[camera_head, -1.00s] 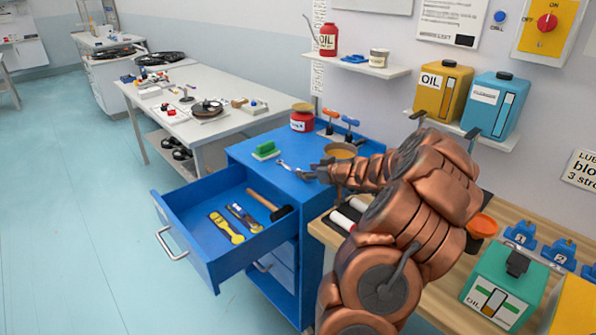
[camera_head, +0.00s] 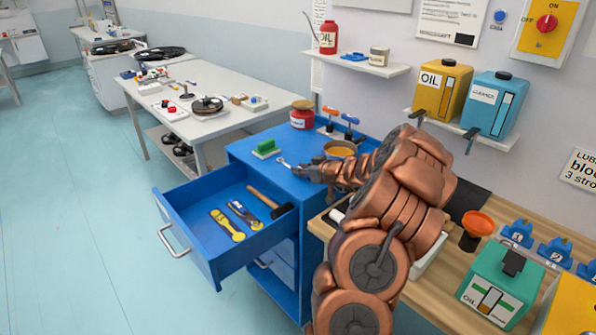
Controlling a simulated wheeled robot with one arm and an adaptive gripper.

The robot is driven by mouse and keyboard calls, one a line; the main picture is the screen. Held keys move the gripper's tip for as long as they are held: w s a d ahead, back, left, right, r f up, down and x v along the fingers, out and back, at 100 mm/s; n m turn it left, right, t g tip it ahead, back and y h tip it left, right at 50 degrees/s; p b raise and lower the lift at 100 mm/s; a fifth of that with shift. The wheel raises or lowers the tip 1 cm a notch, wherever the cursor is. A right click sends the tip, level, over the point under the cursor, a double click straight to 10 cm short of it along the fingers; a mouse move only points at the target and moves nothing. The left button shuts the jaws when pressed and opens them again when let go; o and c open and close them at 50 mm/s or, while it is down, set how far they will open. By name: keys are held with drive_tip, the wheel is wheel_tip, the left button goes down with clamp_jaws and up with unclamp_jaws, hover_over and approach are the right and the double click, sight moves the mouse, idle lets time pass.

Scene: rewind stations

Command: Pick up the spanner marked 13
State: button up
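A small silver spanner (camera_head: 284,162) shows on the top of the blue cabinet (camera_head: 243,152), just left of my gripper. Its marking is too small to read. My gripper (camera_head: 303,171) is low over the cabinet top, its tips close to the spanner's right end. I cannot tell whether they touch it or whether the fingers are open, as they are small and partly hidden by my arm. In the open blue drawer (camera_head: 187,262) lie a yellow tool (camera_head: 227,225) and a blue and yellow tool (camera_head: 244,215); no numbers are readable on them.
A hammer (camera_head: 264,198) lies in the drawer. A wooden bench (camera_head: 415,297) with an orange funnel (camera_head: 478,224) is at right. The floor at left is clear.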

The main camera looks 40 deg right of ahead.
clamp_jaws()
drive_tip(key=shift+r, duration=0.15)
drive_tip(key=shift+r+b, duration=0.4)
drive_tip(key=shift+r, duration=0.15)
wheel_tip(320, 180, up, 2)
drive_tip(key=shift+r+b, duration=0.15)
drive_tip(key=shift+b, duration=0.3)
drive_tip(key=s+a+b, duration=0.2)
drive_tip(key=a+b, duration=0.1)
drive_tip(key=a, duration=0.4)
drive_tip(key=s+a+r+b, duration=0.1)
drive_tip(key=a+b, duration=0.2)
drive_tip(key=a, duration=0.5)
drive_tip(key=shift+s+a+r, duration=0.15)
drive_tip(key=shift+s+a, duration=0.15)
drive_tip(key=shift+s, duration=0.05)
